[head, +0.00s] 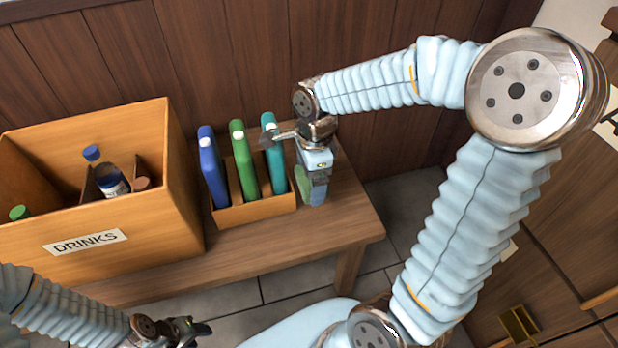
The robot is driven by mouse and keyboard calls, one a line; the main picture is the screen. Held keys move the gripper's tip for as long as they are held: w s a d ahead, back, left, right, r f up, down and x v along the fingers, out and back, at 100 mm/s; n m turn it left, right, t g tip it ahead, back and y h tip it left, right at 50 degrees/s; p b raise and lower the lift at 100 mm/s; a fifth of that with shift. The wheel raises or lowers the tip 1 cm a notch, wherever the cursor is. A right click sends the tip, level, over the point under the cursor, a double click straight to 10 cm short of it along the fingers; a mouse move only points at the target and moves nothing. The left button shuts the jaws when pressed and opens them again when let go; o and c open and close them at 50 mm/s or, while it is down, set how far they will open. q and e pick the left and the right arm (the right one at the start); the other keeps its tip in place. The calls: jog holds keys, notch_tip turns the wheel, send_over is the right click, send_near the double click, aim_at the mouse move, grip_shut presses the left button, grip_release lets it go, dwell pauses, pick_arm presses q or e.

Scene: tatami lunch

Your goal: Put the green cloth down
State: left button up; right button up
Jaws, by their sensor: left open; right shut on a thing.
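My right gripper (314,190) points down over the right part of the wooden bench, just right of the small wooden rack. It is shut on the green cloth (301,182), which shows as a small green patch beside the fingers. The fingers hide much of the cloth. I cannot tell whether the cloth touches the bench top. My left gripper (198,331) is at the bottom left, in front of the bench, open, with nothing visible in it.
The wooden bench (345,222) stands against a panelled wall. The rack (258,209) holds blue, green and teal upright items. A large box labelled DRINKS (180,210) with several bottles stands to its left. Bare bench top shows right of my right gripper.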

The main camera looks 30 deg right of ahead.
jog(key=shift+r, duration=0.15)
dwell(0.3)
jog(key=w+d+r+m+p, duration=0.1)
jog(key=w+d+m, duration=0.4)
jog(key=w, duration=0.6)
jog(key=w+d+m+p, duration=0.1)
jog(key=w+d+m, duration=0.3)
jog(key=w+d, duration=0.5)
jog(key=shift+t, duration=0.3)
jog(key=f, duration=0.3)
jog(key=w+a+f, duration=0.1)
jog(key=f, duration=0.2)
jog(key=w+a+f, duration=0.1)
jog(key=f, duration=0.2)
jog(key=shift+w+f, duration=0.25)
jog(key=shift+f, duration=0.1)
